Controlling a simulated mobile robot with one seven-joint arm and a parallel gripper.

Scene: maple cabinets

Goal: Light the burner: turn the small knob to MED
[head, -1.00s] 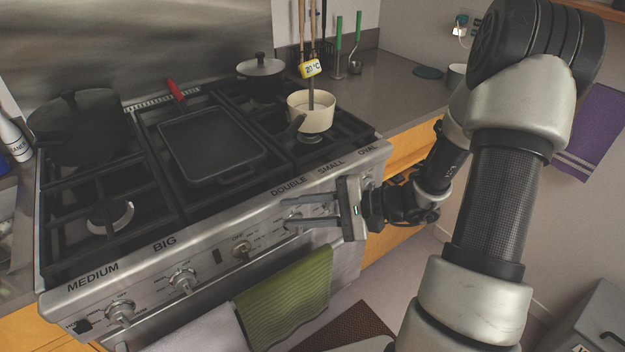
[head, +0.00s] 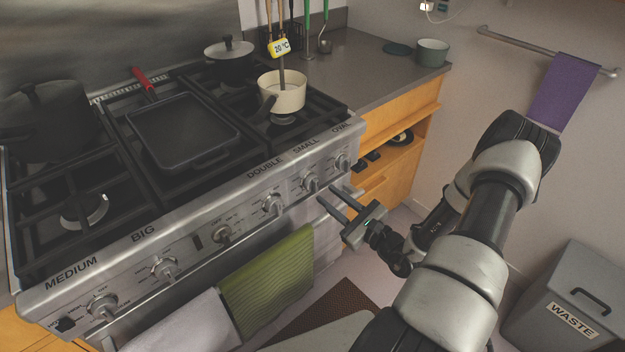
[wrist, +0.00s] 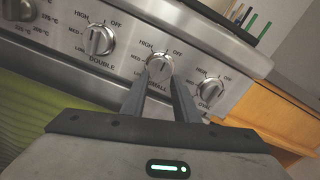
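The small knob (head: 310,183) is a round metal knob on the stove's front panel, between the DOUBLE and OVAL knobs. It also shows in the wrist view (wrist: 159,66) above the word SMALL, with OFF at its upper right, HIGH at its upper left and MED at its left. I cannot clearly tell which mark it points to. My gripper (head: 327,194) is open and empty, its fingers aimed at the small knob from the front. In the wrist view the fingertips (wrist: 160,80) appear on either side of the knob's lower part; contact cannot be told.
The DOUBLE knob (wrist: 99,40) and OVAL knob (wrist: 211,90) sit close on either side. A cream saucepan (head: 284,95) stands on the right front burner, with no flame visible. A green towel (head: 268,280) hangs below the panel. A waste bin (head: 565,300) stands at right.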

